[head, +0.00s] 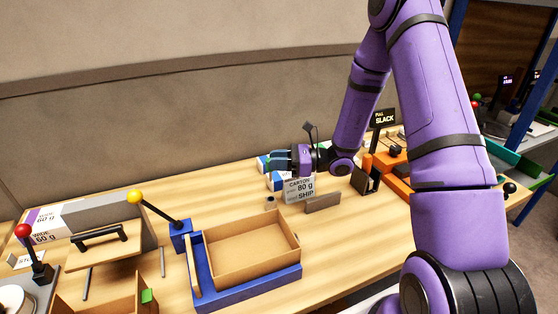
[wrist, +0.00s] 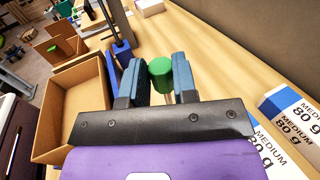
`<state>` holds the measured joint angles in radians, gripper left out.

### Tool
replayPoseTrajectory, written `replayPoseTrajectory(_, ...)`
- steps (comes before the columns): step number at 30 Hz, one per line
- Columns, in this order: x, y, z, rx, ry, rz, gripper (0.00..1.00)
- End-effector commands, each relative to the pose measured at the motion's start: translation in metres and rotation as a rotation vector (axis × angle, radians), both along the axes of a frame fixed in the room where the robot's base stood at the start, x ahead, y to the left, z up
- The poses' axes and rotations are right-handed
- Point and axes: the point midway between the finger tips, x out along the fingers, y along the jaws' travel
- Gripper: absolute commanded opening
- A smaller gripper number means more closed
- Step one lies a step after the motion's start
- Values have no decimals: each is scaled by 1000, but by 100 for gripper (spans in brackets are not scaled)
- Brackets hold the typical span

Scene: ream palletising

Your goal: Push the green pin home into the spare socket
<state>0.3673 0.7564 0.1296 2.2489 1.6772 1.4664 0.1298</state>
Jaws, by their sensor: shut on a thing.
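The green pin (wrist: 161,75) stands between the two blue finger pads of my gripper (wrist: 160,80) in the wrist view. It has a green head, and a bit of pale shank shows below it. The pin's lower end is hidden.
An open carton (head: 250,245) sits in a blue frame (head: 248,288) at front centre. A yellow-knobbed lever (head: 155,208) stands left of it.

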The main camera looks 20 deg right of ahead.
Motion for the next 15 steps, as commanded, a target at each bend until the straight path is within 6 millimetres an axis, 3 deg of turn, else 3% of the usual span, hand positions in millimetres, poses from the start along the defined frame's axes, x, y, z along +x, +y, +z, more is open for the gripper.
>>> replayPoseTrajectory(5, 0, 0, -4, 0, 0, -1, 0)
replayPoseTrajectory(15, 0, 0, -32, 1, 1, 0, 0)
